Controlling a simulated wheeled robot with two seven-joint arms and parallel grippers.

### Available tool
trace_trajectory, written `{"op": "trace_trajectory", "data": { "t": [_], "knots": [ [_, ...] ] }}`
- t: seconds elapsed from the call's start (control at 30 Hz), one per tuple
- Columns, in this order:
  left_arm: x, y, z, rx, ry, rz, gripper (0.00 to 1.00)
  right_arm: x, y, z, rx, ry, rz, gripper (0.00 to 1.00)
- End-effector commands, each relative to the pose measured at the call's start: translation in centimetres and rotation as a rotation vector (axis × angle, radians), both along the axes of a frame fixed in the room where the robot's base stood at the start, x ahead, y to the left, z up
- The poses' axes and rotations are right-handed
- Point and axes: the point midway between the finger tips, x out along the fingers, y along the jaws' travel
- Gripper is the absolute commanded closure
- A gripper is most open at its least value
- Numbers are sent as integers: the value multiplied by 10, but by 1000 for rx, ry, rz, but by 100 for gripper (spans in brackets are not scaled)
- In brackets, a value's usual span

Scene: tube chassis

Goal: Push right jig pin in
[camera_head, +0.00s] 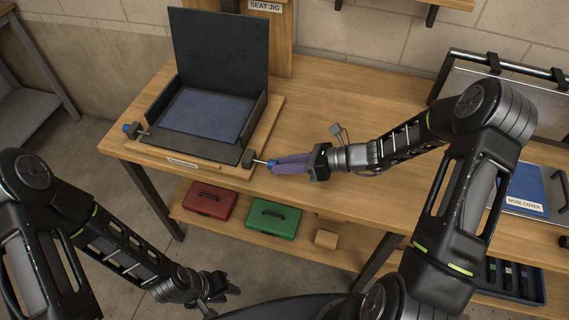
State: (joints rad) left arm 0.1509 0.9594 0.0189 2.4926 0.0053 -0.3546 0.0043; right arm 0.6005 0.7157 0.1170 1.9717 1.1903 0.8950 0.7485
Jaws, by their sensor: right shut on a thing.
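The seat jig (168,146) is a wooden base on the workbench with a dark tray and an upright back panel. A blue panel (208,114) lies in it. The right jig pin (259,162) has a metal shaft running out of a dark block (248,158) at the jig's front right corner. Its blue knob is mostly hidden by my right gripper (278,166), which is shut on it from the right.
A red case (209,201) and a green case (273,217) sit on the lower shelf beside a small wooden block (326,239). A blue nose cover panel (524,184) lies at right. The bench top behind my right gripper is clear.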

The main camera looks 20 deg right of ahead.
Motion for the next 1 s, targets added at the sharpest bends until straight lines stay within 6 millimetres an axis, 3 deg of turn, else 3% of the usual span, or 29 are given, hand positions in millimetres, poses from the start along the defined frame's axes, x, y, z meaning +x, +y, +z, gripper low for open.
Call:
{"op": "trace_trajectory", "data": {
  "t": [0.17,0.43,0.7,0.73,1.0],
  "knots": [
    [0,0,-2,0,0,0,69,3,4,-1,0,-1,0,100],
    [1,-1,-12,-3,-4,-1,69,25,38,-1,0,-2,0,100],
    [1,-1,-11,-3,-4,-2,69,27,41,1,1,-1,-1,100],
    [1,-1,-11,-3,-4,-2,69,27,41,1,1,-1,-1,76],
    [2,-1,-11,-3,-4,-2,69,26,41,0,1,-1,0,54]
  ]
}}
